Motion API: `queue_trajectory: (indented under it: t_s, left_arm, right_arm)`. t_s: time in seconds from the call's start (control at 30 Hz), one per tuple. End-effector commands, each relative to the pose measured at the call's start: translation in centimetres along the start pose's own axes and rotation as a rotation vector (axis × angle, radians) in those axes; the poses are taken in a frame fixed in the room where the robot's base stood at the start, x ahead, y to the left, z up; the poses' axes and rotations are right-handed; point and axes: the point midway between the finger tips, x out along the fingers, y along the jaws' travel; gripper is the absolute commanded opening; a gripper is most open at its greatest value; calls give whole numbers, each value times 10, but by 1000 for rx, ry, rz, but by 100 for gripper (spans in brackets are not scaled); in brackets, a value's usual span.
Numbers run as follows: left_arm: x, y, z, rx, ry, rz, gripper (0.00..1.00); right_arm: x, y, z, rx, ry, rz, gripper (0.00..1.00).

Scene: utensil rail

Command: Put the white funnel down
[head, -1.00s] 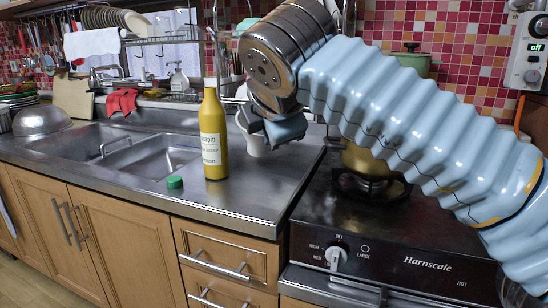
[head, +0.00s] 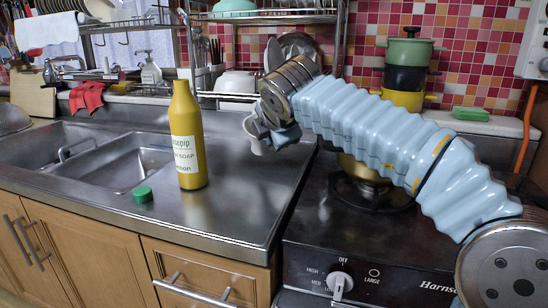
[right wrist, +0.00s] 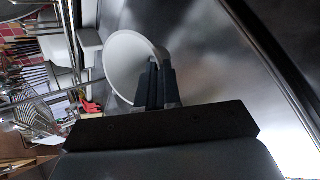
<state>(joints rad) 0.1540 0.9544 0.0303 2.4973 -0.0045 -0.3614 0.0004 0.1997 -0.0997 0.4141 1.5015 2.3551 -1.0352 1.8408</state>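The white funnel (head: 252,128) shows in the head view as a small pale piece beside my right gripper (head: 272,140), over the back right of the steel counter. My arm hides most of it. In the right wrist view its wide round cone (right wrist: 124,62) is at the fingertips. The two dark fingers of my right gripper (right wrist: 157,75) are close together on its rim. I cannot tell whether the funnel touches the counter. My left gripper is not in view.
A yellow soap bottle (head: 186,140) stands left of the funnel, with a green cap (head: 142,194) near it. The sink (head: 110,165) is further left. The stove (head: 390,240) is at the right. The counter's front right (head: 240,205) is clear.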

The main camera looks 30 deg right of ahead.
Motion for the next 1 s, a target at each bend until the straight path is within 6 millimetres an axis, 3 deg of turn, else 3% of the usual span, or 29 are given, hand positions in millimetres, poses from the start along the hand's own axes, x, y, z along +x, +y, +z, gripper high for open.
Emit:
queue_trajectory:
  t_s: [0.23, 0.4, 0.77, 0.97, 1.0]
  left_arm:
    - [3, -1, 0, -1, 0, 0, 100]
    - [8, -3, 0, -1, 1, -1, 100]
    - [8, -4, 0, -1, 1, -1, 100]
    - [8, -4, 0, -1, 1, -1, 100]
    - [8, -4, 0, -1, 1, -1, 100]
  right_arm:
    - [26, -10, 5, 1, 0, -2, 0]
    - [42, -28, -2, 0, -1, 0, 0]
    - [45, -32, -4, 0, 0, 1, 0]
    - [45, -32, -4, 0, 0, 1, 29]
    - [45, -32, -4, 0, 0, 1, 29]
